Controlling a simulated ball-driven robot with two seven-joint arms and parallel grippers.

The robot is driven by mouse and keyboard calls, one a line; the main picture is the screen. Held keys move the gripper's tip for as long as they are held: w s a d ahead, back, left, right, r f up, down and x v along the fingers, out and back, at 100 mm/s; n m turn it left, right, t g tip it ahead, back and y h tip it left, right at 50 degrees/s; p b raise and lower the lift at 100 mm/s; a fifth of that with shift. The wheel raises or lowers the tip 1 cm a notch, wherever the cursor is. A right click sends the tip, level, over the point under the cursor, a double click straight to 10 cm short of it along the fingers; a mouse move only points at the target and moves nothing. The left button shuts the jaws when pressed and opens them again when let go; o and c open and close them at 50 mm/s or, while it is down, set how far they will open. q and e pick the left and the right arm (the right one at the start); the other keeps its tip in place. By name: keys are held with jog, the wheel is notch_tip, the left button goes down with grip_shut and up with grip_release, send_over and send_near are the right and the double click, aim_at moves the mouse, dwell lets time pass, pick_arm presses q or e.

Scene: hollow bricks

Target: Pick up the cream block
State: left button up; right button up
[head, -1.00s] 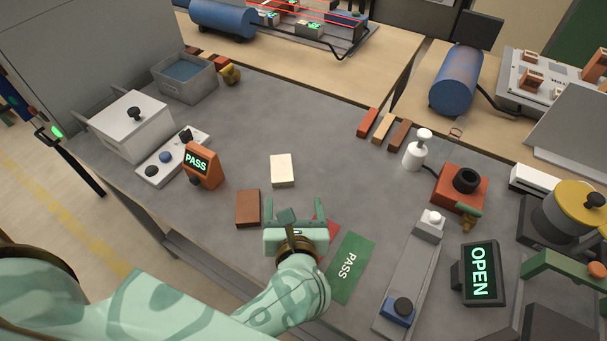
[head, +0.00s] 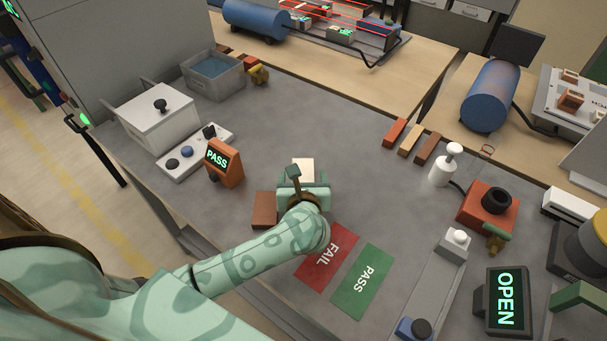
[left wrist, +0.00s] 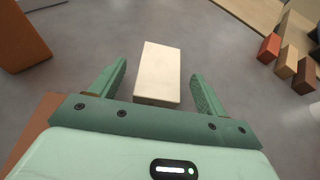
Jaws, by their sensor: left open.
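The cream block (head: 303,169) lies flat on the grey table, partly hidden behind my left gripper in the head view. In the left wrist view the cream block (left wrist: 158,72) lies between and a little ahead of the two open fingers. My left gripper (left wrist: 160,88) is open and empty, with a gap on each side of the block. In the head view my left gripper (head: 302,182) is just on the near side of the block. My right gripper is not in view.
A brown block (head: 264,210) lies close by on the left. Red FAIL (head: 327,258) and green PASS (head: 363,282) mats lie at the front. An orange PASS display (head: 224,164) stands left. Several bricks (head: 409,140) lie behind right.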

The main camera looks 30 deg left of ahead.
aim_at(304, 176)
pick_arm(q)
jog(key=shift+x, duration=1.05)
jog(key=shift+s+d, duration=0.1)
jog(key=c, duration=1.2)
jog(key=shift+o, duration=0.2)
jog(key=shift+r, duration=0.45)
notch_tip(304, 176, up, 3)
jog(key=shift+f+p, duration=0.15)
jog(key=shift+p, duration=0.35)
jog(key=s+d+r+p, duration=0.1)
jog(key=s+r+p, duration=0.2)
jog(key=s+r, duration=0.6)
jog(key=s, duration=0.4)
jog(key=shift+s+r, duration=0.25)
jog(key=shift+s, duration=0.1)
